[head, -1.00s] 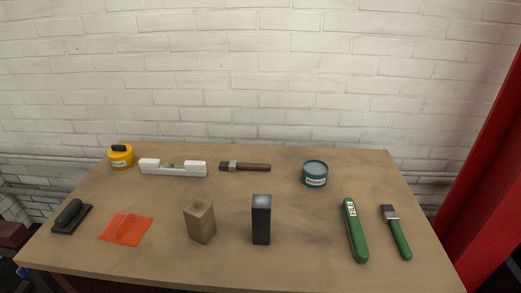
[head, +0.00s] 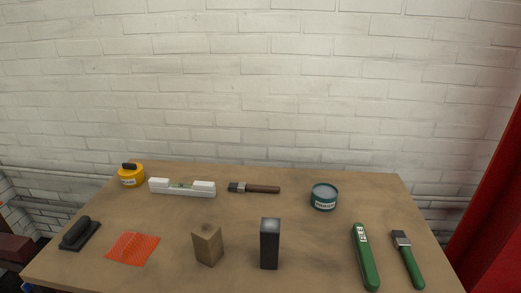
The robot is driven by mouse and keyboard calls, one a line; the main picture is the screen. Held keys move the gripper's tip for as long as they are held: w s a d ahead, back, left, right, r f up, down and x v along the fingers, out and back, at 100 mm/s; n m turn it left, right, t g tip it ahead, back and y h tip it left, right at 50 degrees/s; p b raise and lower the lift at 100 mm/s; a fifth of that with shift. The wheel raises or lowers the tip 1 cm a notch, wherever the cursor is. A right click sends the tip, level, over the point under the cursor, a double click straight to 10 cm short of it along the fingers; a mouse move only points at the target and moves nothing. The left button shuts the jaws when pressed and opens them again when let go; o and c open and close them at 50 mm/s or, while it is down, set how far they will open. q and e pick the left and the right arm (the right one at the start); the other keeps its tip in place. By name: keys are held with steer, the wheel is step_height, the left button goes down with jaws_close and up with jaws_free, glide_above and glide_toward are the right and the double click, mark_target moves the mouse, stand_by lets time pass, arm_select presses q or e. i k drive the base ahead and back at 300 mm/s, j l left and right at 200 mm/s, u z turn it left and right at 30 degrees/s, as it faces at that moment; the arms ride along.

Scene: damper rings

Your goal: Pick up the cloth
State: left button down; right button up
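The orange-red cloth (head: 133,248) lies on the front left of the wooden table, slightly rumpled, between a black hand tool and a brown block. Nothing covers it. Neither of my grippers shows in the head view.
A white level (head: 182,188), two brushes (head: 262,188) (head: 408,260), a green tool (head: 365,257) and a black tool (head: 79,234) lie around.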

mark_target(131, 249)
steer(key=u, duration=1.7)
